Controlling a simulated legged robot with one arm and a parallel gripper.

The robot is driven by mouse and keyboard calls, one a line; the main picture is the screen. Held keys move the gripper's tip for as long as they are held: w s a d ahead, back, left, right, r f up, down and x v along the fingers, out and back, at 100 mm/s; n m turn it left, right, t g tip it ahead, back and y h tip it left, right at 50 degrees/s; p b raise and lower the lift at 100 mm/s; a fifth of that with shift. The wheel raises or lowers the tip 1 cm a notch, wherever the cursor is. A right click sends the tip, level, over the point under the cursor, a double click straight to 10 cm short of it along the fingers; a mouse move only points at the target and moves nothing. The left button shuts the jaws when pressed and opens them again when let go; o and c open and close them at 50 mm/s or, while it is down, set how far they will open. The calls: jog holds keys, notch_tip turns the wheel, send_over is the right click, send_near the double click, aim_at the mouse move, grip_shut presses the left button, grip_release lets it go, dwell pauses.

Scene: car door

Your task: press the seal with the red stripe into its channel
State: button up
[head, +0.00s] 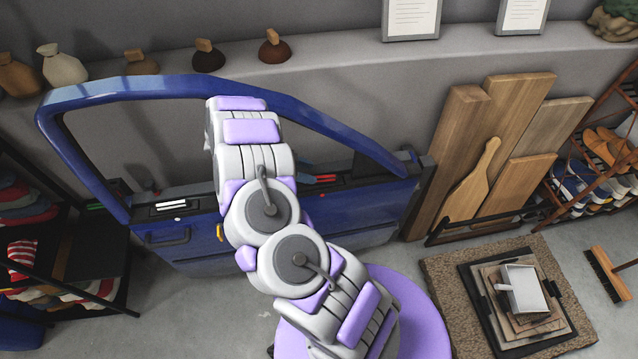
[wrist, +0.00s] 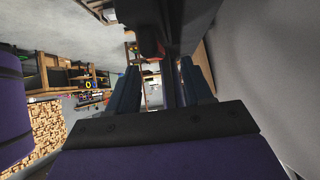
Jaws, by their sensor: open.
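A blue car door (head: 370,222) stands upright against the wall. A dark piece with a red stripe (head: 326,178), seemingly the red-striped seal, lies along the ledge below its window opening, just right of my arm. The channel cannot be made out. In the head view my arm hides my gripper and part of the ledge. In the wrist view my gripper (wrist: 160,68) is open, its two dark fingers apart. A dark part with a small red patch (wrist: 151,61) shows near the fingertips; I cannot tell whether it is the seal or touches a finger.
A white-striped piece (head: 172,206) lies on the ledge to the left. A black shelf of folded clothes (head: 75,265) stands left. Wooden boards (head: 458,150) lean right of the door. A mat (head: 445,262) with stacked items lies front right. Some floor before the door is bare.

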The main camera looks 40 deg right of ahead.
aim_at(321, 176)
jog(key=shift+s+d+f, duration=0.1)
jog(key=shift+d+f, duration=0.15)
jog(key=shift+d, duration=0.2)
jog(key=shift+s+d+f, duration=0.1)
jog(key=shift+d+f, duration=0.1)
jog(key=shift+d, duration=0.2)
jog(key=shift+s+d+f, duration=0.1)
jog(key=shift+s+f, duration=0.15)
jog(key=shift+f, duration=0.05)
jog(key=shift+s+f+b, duration=0.45)
jog(key=shift+s+f, duration=0.1)
jog(key=shift+f, duration=0.05)
jog(key=shift+s+d+f, duration=0.15)
jog(key=shift+s+f, duration=0.15)
jog(key=shift+f, duration=0.05)
jog(key=shift+d+f, duration=0.2)
jog(key=shift+d, duration=0.9)
jog(key=shift+c, duration=1.4)
jog(key=shift+a+r, duration=0.15)
jog(key=shift+a, duration=0.65)
jog(key=c, duration=0.6)
jog(key=shift+d, duration=0.55)
grip_shut()
